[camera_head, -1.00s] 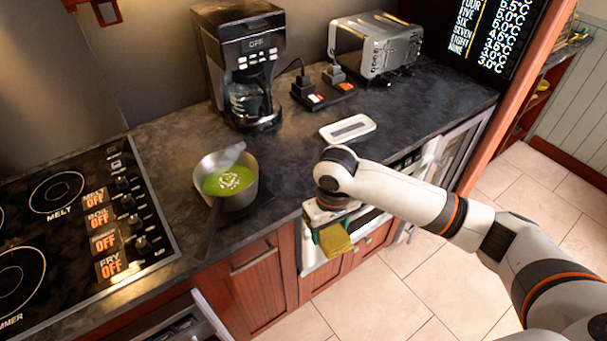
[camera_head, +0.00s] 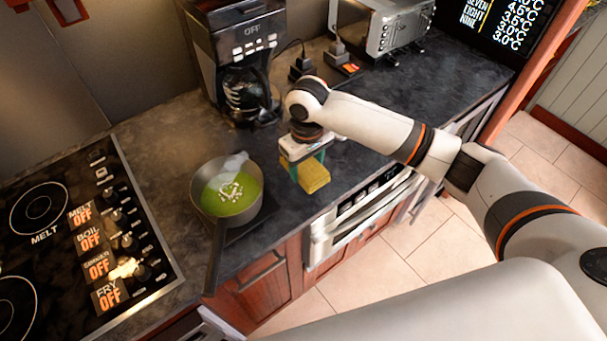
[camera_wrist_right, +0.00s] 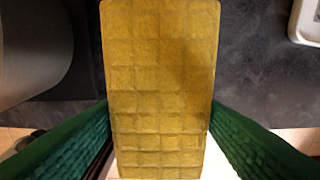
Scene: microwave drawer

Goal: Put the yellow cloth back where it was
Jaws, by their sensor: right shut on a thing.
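The yellow cloth (camera_head: 314,180) hangs from my right gripper (camera_head: 303,168), above the dark counter just right of the pot. In the right wrist view the cloth (camera_wrist_right: 160,85) is a flat yellow block with a grid pattern. The green fingers of my right gripper (camera_wrist_right: 160,135) press on both its sides. A foreshortened strip of the counter shows below it, so I cannot tell whether it touches the surface. My left gripper does not show.
A pot (camera_head: 228,205) of green soup stands left of the cloth, its handle jutting over the front edge. A coffee maker (camera_head: 235,65) and a toaster (camera_head: 385,28) stand behind. The stove (camera_head: 75,235) is at left. The counter (camera_head: 425,105) is clear on the right.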

